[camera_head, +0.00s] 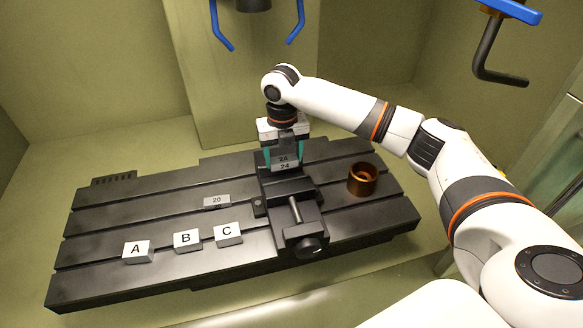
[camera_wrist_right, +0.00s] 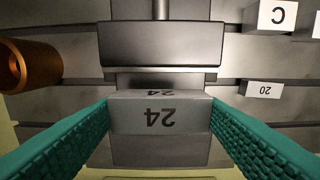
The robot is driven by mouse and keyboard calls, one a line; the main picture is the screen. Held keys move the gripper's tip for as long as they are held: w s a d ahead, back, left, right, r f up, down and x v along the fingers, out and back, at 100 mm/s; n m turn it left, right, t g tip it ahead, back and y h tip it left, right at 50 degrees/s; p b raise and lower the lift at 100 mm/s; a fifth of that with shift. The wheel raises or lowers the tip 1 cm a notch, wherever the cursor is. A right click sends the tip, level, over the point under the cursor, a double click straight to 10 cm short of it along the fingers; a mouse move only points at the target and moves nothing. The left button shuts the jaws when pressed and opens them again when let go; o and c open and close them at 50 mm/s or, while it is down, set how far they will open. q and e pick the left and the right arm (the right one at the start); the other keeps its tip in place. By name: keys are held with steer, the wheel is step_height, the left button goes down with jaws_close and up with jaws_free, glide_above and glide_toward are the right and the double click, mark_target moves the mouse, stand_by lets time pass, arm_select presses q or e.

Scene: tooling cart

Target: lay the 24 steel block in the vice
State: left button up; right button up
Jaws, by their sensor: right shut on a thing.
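The steel block marked 24 (camera_head: 284,165) is a grey block. It is held between the teal fingers of my right gripper (camera_head: 284,157), which is shut on it from both sides. The black vice (camera_head: 291,188) stands on the slotted table, and the block is at its back part. In the right wrist view the block (camera_wrist_right: 140,117) shows its 24 label upside down, with a dark vice jaw (camera_wrist_right: 160,45) beyond it and a narrow gap between them. I cannot tell whether the block touches the vice bed. My left gripper is not in view.
A copper-coloured hollow cylinder (camera_head: 362,180) stands right of the vice. A small block marked 20 (camera_head: 216,202) lies to the left. White blocks marked A (camera_head: 137,251), B (camera_head: 187,242) and C (camera_head: 228,235) stand nearer the front. The slotted table (camera_head: 110,222) is otherwise mostly clear at left.

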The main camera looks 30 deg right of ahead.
mark_target(283, 159)
steer(key=shift+w+f, duration=0.1)
steer(key=shift+f, duration=0.8)
step_height(283, 159, down, 3)
steer(key=shift+f+p, duration=0.15)
steer(key=shift+p, duration=0.5)
steer(key=shift+f, duration=0.3)
steer(key=shift+f, duration=0.1)
steer(key=o, duration=1.2)
steer(key=shift+o, duration=0.2)
step_height(283, 159, up, 12)
steer(key=b, duration=0.3)
